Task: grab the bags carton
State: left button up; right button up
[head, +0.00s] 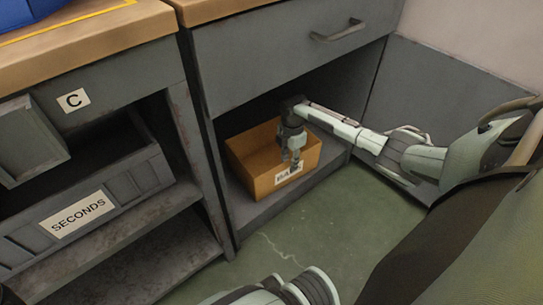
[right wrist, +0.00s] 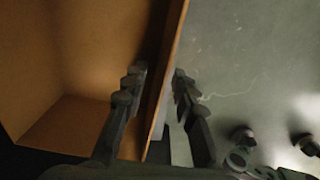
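The bags carton (head: 252,165) is an open-topped brown cardboard box. It stands on the low shelf under the grey drawer, with a white label on its front that my gripper partly covers. My right gripper (head: 291,162) points down at the carton's front wall. In the right wrist view, its two fingers (right wrist: 160,80) are apart, one on the inner side of the carton's wall (right wrist: 172,45) and one on the outer side. A gap shows on the inner side; contact on the outer side is hard to tell. The carton looks empty where I see inside. My left gripper is not in view.
The grey drawer (head: 290,50) with a metal handle hangs above the carton. A grey bin labelled SECONDS (head: 120,190) sits on a shelf at left. A cabinet side post (head: 205,150) stands left of the carton. Green floor (head: 300,235) in front is clear.

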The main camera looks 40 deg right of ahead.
notch_tip(320, 180, down, 6)
jog(key=b, duration=0.2)
jog(key=shift+s+b, duration=0.1)
jog(key=shift+b, duration=0.25)
grip_shut()
jog(key=shift+r, duration=0.1)
